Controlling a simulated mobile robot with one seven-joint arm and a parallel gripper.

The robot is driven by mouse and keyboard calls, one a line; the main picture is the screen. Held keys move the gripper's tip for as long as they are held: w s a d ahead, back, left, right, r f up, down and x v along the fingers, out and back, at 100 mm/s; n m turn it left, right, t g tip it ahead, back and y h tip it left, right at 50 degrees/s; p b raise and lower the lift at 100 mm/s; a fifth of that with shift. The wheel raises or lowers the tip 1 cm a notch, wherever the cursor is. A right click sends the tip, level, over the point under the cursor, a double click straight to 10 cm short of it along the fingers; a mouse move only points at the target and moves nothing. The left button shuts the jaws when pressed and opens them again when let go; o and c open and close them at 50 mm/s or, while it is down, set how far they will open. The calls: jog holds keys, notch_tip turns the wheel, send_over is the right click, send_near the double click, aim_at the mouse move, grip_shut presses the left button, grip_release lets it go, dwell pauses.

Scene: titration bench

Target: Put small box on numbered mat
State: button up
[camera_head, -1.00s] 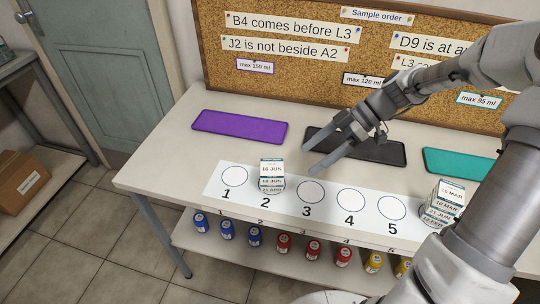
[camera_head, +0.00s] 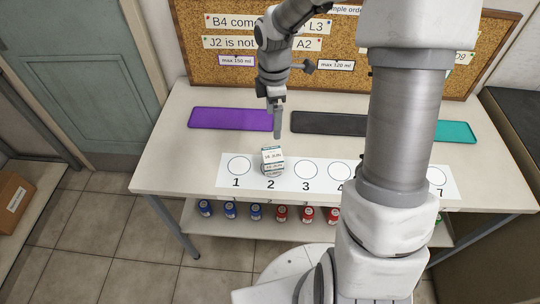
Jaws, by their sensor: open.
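A small white box with dark printed date labels (camera_head: 272,156) sits on circle 2 of the white numbered mat (camera_head: 222,183). It looks like a short stack of boxes, but the parts are too small to tell apart surely. My gripper (camera_head: 277,134) points down just behind and above the box, apart from it as far as I can see. Its fingers are seen nearly edge-on, open, with nothing between them. Circles 1 and 3 are bare. My arm hides the mat around circles 5 and 6.
Purple (camera_head: 231,118), black (camera_head: 328,123) and teal (camera_head: 453,131) trays lie along the back of the table, under a cork board (camera_head: 225,68). Blue and red bottles (camera_head: 281,213) stand on the shelf below. The table is clear left of the mat.

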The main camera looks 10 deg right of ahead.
send_over(272, 154)
notch_tip(272, 154, down, 10)
jog(key=shift+w+d+r+b, duration=0.1)
jog(key=shift+d+r+b, duration=0.1)
jog(key=shift+b, duration=0.2)
jog(key=shift+a+f, duration=0.15)
jog(key=shift+f, duration=2.6)
jog(key=c, duration=1.5)
jog(key=shift+r, duration=0.15)
